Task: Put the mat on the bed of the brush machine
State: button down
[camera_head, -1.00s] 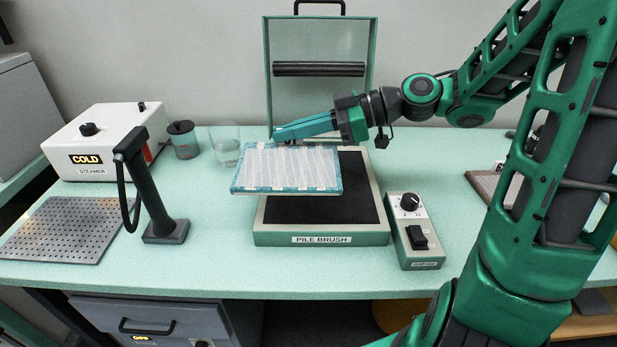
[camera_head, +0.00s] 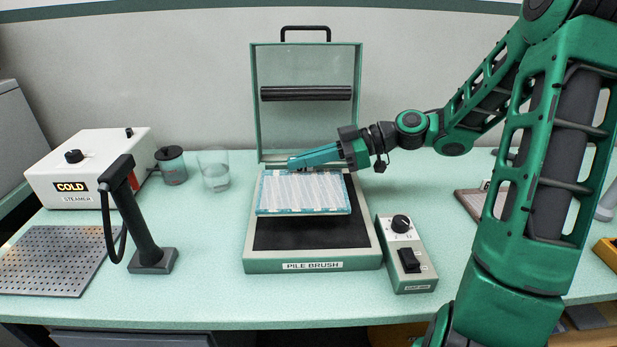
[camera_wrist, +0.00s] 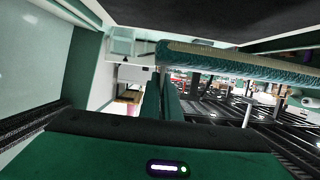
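The mat (camera_head: 303,193) is a light patterned rectangle with a teal edge. In the head view it is over the back part of the brush machine's dark bed (camera_head: 312,234), roughly level; whether it touches the bed I cannot tell. My gripper (camera_head: 297,163) reaches in from the right and its fingertips are at the mat's back edge. It appears shut on that edge. The brush machine (camera_head: 313,266), labelled PILE BRUSH, has its lid (camera_head: 305,125) raised, with a dark roller (camera_head: 306,93) inside. In the wrist view the mat's edge (camera_wrist: 240,62) shows close to the fingers.
A control box (camera_head: 405,254) with a knob and switch stands right of the machine. To the left are a post with a hose (camera_head: 140,215), a perforated plate (camera_head: 48,262), a steamer (camera_head: 85,170), a dark-lidded jar (camera_head: 172,166) and a clear glass (camera_head: 214,170).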

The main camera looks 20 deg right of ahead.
jog(key=shift+w+d+f, duration=0.85)
jog(key=shift+d, duration=0.25)
jog(key=shift+f, duration=2.05)
jog(key=shift+f, duration=0.1)
jog(key=c, duration=2)
grip_release()
